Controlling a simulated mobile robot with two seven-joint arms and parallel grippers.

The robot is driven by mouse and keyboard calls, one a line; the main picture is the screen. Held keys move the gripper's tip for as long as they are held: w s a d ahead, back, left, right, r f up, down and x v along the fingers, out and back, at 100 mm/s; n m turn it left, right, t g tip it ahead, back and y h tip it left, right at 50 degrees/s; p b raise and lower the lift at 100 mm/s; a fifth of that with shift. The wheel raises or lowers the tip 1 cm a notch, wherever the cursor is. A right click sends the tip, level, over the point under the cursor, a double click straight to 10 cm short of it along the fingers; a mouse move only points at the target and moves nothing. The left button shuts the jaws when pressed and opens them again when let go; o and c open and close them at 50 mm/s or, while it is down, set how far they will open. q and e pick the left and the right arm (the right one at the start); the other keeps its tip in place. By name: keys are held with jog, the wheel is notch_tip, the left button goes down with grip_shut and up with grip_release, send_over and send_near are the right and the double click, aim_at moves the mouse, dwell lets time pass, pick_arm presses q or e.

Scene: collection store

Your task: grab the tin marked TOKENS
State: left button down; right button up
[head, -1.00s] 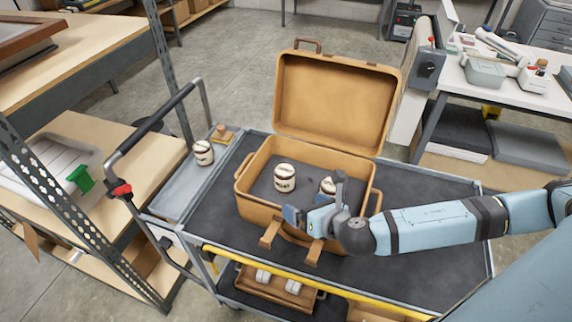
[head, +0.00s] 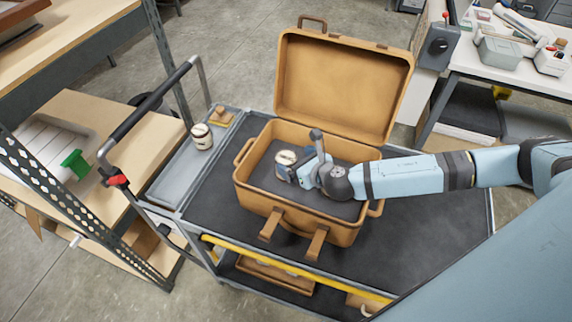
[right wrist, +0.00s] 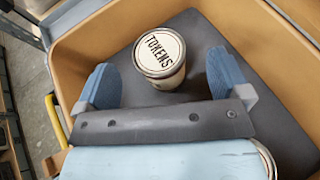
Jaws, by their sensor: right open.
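The tin marked TOKENS (right wrist: 159,50) stands upright in the open tan case, its pale lid facing up in the right wrist view. In the head view this tin (head: 286,157) is partly covered by my right gripper (head: 292,171). The gripper is open, with its blue fingers on either side of the near part of the tin. A gap shows on both sides, so it does not hold the tin. My left gripper is not in view.
The tan case (head: 252,203) has its lid raised at the back and its walls surround the gripper. Part of another tin (right wrist: 266,157) shows behind the gripper. A similar tin (head: 201,137) stands on the cart's grey side tray (head: 172,178).

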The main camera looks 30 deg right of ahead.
aim_at(285, 156)
jog(key=x, duration=0.3)
jog(key=p+x, duration=0.1)
jog(key=x, duration=0.1)
jog(key=shift+a+f, duration=0.15)
jog(key=shift+f, duration=0.2)
jog(key=shift+r, duration=0.1)
jog(key=c, duration=1.2)
jog(key=shift+r, duration=0.1)
